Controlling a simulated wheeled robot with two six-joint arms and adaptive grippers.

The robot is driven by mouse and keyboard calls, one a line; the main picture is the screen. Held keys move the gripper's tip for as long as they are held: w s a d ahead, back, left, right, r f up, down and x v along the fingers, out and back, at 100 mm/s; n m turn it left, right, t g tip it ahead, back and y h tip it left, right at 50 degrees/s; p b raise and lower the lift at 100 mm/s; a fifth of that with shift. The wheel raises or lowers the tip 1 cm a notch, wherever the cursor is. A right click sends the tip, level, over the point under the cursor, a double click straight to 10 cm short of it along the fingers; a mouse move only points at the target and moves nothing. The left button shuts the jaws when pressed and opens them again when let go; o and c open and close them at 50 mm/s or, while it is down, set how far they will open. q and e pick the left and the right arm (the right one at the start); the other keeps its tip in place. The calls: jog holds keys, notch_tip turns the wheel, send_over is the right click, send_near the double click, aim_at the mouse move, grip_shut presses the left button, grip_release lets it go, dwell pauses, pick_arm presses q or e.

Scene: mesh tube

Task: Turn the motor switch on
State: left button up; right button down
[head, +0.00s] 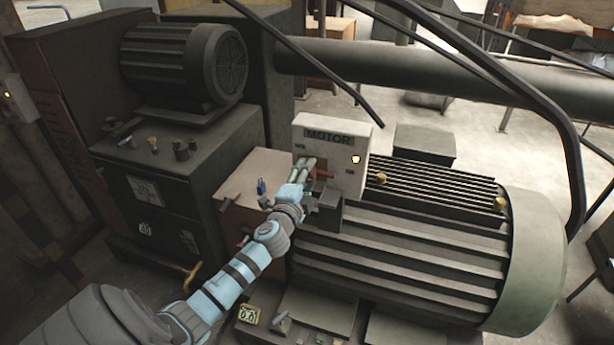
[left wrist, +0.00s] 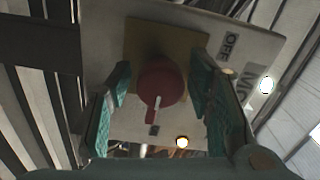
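The motor switch is a red round knob (left wrist: 162,84) on a tan plate (left wrist: 185,42). In the left wrist view its white pointer line faces down, toward a small dark mark. An OFF label sits at the upper right. In the head view the knob (head: 321,175) is partly hidden by my left gripper (head: 304,168), on the front of a pale box (head: 335,126) marked MOTOR. My left gripper (left wrist: 161,72) is open, its teal fingers on either side of the knob, with a gap visible at the left finger. My right gripper is not in view.
A yellow lamp (head: 355,159) glows on the box. A large ribbed motor (head: 410,245) stands right of and below it. A second dark motor (head: 185,65) stands at the upper left. A thick pipe (head: 400,68) and bent rails cross behind. Several small levers and knobs sit on the left block.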

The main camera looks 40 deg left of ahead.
pick_arm(q)
jog(key=v, duration=1.2)
